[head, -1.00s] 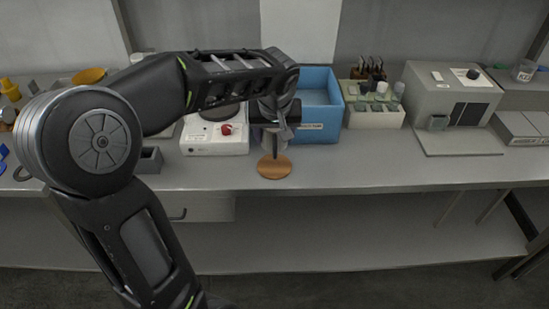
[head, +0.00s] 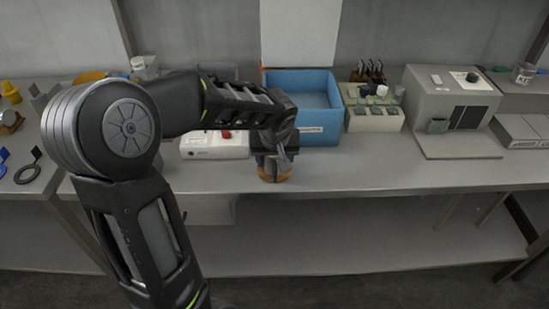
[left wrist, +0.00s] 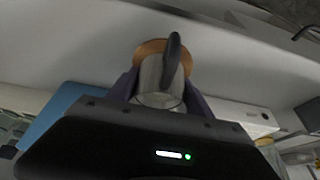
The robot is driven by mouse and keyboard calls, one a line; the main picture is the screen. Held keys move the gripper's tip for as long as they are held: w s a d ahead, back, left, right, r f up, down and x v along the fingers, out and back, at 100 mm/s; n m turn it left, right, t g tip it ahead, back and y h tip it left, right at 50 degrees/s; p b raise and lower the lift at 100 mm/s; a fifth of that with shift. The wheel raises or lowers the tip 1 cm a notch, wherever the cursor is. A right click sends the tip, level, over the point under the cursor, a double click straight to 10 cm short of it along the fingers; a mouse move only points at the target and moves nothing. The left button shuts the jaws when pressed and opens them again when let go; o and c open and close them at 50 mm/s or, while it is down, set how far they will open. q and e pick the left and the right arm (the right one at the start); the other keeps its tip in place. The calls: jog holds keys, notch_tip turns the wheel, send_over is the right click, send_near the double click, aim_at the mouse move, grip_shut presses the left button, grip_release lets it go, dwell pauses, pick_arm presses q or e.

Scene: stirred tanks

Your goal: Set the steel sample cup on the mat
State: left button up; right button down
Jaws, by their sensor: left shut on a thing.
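The steel sample cup (left wrist: 156,78), with a dark handle, is between the two fingers of my left gripper (left wrist: 160,88) in the left wrist view. In the head view my left gripper (head: 272,163) points down at the bench's front and mostly hides the cup. The mat (head: 265,177) is a round copper-brown disc directly under the gripper; its rim also shows behind the cup in the left wrist view (left wrist: 148,47). The cup is over the mat and very close to it; I cannot tell whether they touch. My right gripper is not in view.
A blue bin (head: 320,118) stands just behind the gripper. A white device with a red knob (head: 215,147) is to the left, partly behind my arm. A rack of vials (head: 374,120) and a grey machine (head: 452,100) stand to the right. The bench front right of the mat is clear.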

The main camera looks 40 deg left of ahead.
aim_at(275, 163)
pick_arm(q)
jog(key=shift+f+b, duration=0.15)
jog(key=shift+b, duration=0.15)
jog(key=o, duration=1.7)
jog(key=shift+r+p, duration=0.3)
jog(key=shift+p, duration=0.1)
jog(key=b+v, duration=0.1)
jog(key=v, duration=1)
jog(key=shift+s+d+r, duration=0.15)
jog(key=shift+d+r, duration=0.05)
jog(key=shift+r, duration=0.15)
